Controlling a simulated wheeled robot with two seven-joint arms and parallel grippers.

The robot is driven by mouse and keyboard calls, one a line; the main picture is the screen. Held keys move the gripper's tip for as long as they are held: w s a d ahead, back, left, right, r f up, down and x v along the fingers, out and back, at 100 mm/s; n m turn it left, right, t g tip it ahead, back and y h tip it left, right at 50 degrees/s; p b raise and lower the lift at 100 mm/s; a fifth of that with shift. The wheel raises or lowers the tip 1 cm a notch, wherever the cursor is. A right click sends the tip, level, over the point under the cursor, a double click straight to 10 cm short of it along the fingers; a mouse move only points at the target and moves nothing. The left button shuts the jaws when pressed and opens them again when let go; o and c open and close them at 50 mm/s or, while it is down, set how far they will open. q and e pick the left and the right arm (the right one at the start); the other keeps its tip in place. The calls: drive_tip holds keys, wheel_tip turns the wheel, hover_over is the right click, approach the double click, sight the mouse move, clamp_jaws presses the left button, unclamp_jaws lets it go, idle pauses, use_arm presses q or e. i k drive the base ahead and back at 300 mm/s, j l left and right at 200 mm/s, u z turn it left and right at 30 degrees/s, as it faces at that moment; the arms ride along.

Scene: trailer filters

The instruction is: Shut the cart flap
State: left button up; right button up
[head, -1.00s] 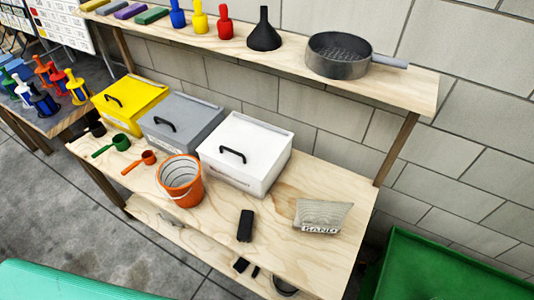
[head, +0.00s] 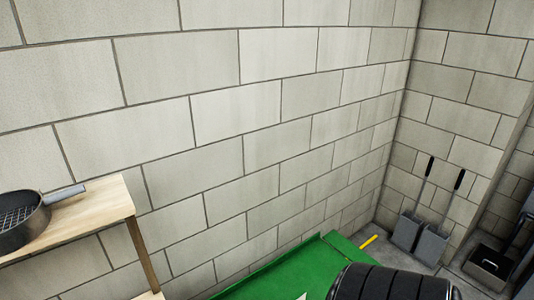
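A green panel or bed (head: 275,272), perhaps part of the cart, lies along the foot of the block wall at the bottom of the head view. Its far end shows near the corner, and its near part is cut off by the frame. I cannot tell which part of it is the flap or whether the flap is open. A small pale corner of something shows over the green at the bottom edge. Neither of my grippers is in view.
A black ribbed round thing (head: 390,284) hides part of the green. A yellow bar (head: 368,241) sticks out behind it. Two grey shovel-like tools (head: 420,240) lean in the corner, beside a black box (head: 490,264). A wooden shelf (head: 95,208) holds a pan (head: 24,222).

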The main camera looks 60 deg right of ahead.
sight(339, 243)
drive_tip(key=j+z, duration=0.1)
drive_tip(key=z, duration=0.35)
drive_tip(key=k+z, duration=0.1)
drive_tip(key=z, duration=0.3)
drive_tip(key=j+z, duration=0.1)
drive_tip(key=z, duration=0.35)
drive_tip(key=k+z, duration=0.1)
drive_tip(key=z, duration=0.75)
drive_tip(key=l+u, duration=0.1)
drive_tip(key=l, duration=0.2)
drive_tip(key=i+l, duration=0.15)
drive_tip(key=l, duration=0.2)
drive_tip(key=u, duration=0.05)
